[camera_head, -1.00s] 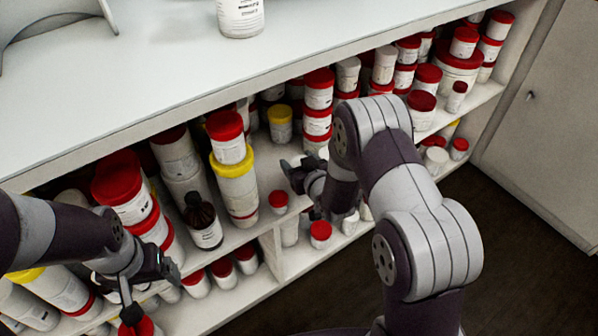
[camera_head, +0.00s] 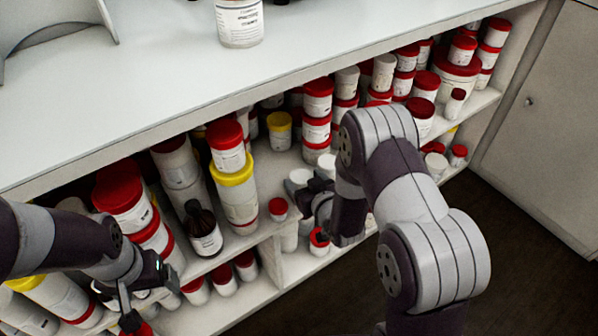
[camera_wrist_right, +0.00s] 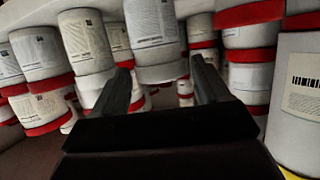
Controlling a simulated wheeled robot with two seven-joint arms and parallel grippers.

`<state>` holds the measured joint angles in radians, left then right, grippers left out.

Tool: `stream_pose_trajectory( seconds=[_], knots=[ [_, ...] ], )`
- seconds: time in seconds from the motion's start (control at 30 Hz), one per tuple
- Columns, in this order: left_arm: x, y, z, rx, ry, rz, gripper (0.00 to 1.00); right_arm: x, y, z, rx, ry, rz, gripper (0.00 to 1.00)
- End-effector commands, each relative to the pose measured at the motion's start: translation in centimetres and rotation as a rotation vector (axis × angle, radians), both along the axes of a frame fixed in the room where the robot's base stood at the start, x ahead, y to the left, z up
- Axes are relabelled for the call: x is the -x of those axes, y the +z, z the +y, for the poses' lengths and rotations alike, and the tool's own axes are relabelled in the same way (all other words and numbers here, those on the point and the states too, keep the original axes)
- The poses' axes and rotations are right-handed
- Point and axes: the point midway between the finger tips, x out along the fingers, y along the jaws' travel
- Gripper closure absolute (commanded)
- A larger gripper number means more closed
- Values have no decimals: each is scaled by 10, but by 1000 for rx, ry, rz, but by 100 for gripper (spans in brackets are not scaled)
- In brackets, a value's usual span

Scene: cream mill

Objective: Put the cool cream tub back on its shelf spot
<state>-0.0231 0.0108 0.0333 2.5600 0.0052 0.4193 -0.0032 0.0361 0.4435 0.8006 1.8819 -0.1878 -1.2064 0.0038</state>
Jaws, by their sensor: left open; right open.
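A plain white tub (camera_head: 299,175) stands on the upper shelf, right at my right gripper (camera_head: 308,192) and partly hidden by it. In the right wrist view the jaws (camera_wrist_right: 162,82) are apart, with a white labelled tub (camera_wrist_right: 155,32) just beyond and between the fingertips. I cannot tell whether the fingers touch it. No label is readable, so I cannot tell which tub is the cool cream one. My left gripper (camera_head: 147,297) is open and empty at the lower left, in front of the shelves near red-lidded tubs.
Stacked red-lidded tubs (camera_head: 317,105) crowd behind the right gripper. A yellow-lidded tub (camera_head: 279,131), a tall yellow-lidded stack (camera_head: 236,190) and a brown bottle (camera_head: 203,230) stand left of it. A small red-capped jar (camera_head: 278,209) is close by. A white jar (camera_head: 239,22) stands on the counter.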

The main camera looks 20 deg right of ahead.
Motion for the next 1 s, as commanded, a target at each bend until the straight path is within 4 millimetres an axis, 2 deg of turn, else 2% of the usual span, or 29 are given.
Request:
stream_pose_trajectory(
  seconds=[0.03,0.23,0.33,0.43,0.57,0.67,0.83,0.9,1.0],
  knots=[
    [0,11,0,0,0,0,14,13,11,-2,0,-1,3,25],
    [0,22,0,0,0,0,14,56,23,-9,0,-1,2,25],
    [0,24,0,0,0,0,14,67,27,-11,2,-2,2,25],
    [0,25,0,0,0,0,14,67,29,-12,21,-4,63,25],
    [0,24,0,0,0,0,14,73,39,-18,80,-33,327,25],
    [0,24,0,0,0,0,14,107,54,-22,107,-72,593,25],
    [0,24,0,0,0,0,14,184,86,-17,104,-107,948,25],
    [0,24,0,0,0,0,14,207,94,-15,97,-112,1035,25],
    [0,24,0,0,0,0,14,222,100,-13,93,-114,1093,25]
  ],
)
